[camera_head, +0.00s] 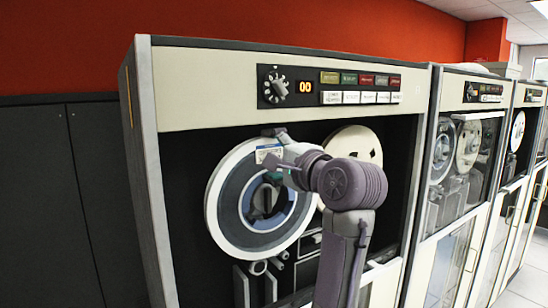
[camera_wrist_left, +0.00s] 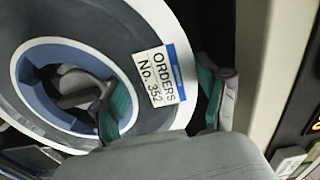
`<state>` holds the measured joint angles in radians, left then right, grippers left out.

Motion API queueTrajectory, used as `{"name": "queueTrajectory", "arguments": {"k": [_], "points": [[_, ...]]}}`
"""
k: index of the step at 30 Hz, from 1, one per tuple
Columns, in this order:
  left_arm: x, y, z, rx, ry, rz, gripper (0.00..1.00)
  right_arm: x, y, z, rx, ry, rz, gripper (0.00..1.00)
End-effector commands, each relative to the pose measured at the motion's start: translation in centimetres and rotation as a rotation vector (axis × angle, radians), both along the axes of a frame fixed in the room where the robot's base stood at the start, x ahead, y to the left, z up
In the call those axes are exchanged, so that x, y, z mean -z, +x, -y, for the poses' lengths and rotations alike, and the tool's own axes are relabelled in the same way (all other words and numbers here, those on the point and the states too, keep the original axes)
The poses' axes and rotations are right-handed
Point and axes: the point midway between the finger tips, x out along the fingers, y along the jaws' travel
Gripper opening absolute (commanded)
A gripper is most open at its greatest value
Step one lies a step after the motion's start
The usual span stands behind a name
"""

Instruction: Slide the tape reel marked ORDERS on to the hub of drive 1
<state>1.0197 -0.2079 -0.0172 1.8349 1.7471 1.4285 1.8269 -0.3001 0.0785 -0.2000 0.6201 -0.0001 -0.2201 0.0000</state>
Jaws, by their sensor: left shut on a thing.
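The reel marked ORDERS (camera_head: 222,205) is a pale-rimmed disc with a grey face and a blue centre ring, upright at the left of the nearest drive's dark bay. Its label, "ORDERS No. 352" (camera_wrist_left: 160,78), reads clearly in the left wrist view. My left gripper (camera_head: 272,155) is shut on the reel's upper part, one teal fingertip inside the centre opening and the other past the outer rim. A dark hub (camera_head: 264,201) shows through the opening, and also in the left wrist view (camera_wrist_left: 78,92). I cannot tell how deep the reel sits on it.
A cream reel (camera_head: 368,143) is mounted right of the ORDERS reel, partly behind my arm. The drive's panel above has a dial, a "00" display (camera_head: 305,87) and coloured buttons. More drives (camera_head: 468,150) stand to the right. A dark cabinet (camera_head: 60,200) is at the left.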

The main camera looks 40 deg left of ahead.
Motion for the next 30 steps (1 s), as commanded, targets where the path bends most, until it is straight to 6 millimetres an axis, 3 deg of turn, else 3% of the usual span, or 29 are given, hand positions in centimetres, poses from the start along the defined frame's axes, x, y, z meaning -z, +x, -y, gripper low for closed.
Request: {"name": "queueTrajectory", "arguments": {"k": [30], "points": [[-0.2,1.2,-3.1,-0.001,0.004,0.004,0.11,0.5,0.0,0.0,0.000,0.000,0.000,0.40]]}}
